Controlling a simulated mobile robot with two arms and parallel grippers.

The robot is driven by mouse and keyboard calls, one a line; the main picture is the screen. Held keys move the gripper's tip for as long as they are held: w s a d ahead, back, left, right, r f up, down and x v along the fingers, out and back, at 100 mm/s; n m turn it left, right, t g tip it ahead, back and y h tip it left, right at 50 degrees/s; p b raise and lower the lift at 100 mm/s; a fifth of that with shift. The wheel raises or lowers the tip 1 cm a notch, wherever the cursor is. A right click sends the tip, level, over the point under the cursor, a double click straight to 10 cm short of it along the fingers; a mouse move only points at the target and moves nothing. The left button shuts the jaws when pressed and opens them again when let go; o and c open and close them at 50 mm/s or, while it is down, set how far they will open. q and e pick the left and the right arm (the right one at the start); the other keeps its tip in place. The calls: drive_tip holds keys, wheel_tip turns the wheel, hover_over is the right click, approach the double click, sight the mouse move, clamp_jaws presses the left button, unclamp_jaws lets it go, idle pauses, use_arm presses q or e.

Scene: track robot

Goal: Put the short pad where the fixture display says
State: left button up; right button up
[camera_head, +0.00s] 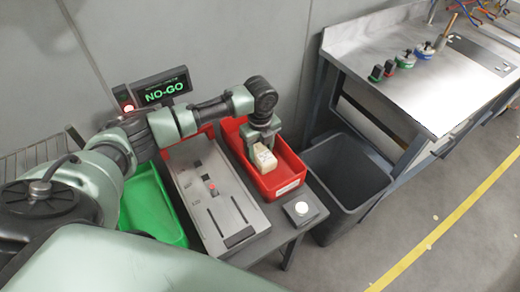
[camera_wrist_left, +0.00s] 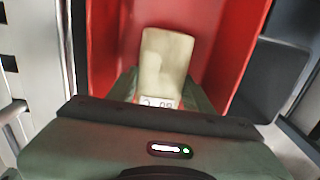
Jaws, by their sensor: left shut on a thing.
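My left gripper (camera_head: 262,150) is shut on a pale cream block, the short pad (camera_head: 264,158), over the red bin (camera_head: 291,168). In the left wrist view the pad (camera_wrist_left: 166,65) sticks out from between the fingers, with a small white printed label near them, too blurred to read. The red bin (camera_wrist_left: 215,30) lies behind it; I cannot tell if the pad touches its floor. The fixture display (camera_head: 166,92) reads "NO-GO" in green, with a red light at its left. The grey fixture (camera_head: 213,205) stands left of the red bin. My right gripper is not in view.
A green bin (camera_head: 150,215) stands left of the fixture, partly behind my arm. A dark grey open bin (camera_head: 345,175) stands right of the red bin. A metal bench (camera_head: 430,90) with several small items is at right.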

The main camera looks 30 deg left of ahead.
sight(260, 150)
use_arm(q)
drive_tip(key=shift+f, duration=0.1)
drive_tip(key=o, duration=1.3)
drive_tip(key=shift+o, duration=0.2)
wheel_tip(260, 150, up, 12)
drive_tip(key=b, duration=0.1)
drive_tip(key=shift+d, duration=0.1)
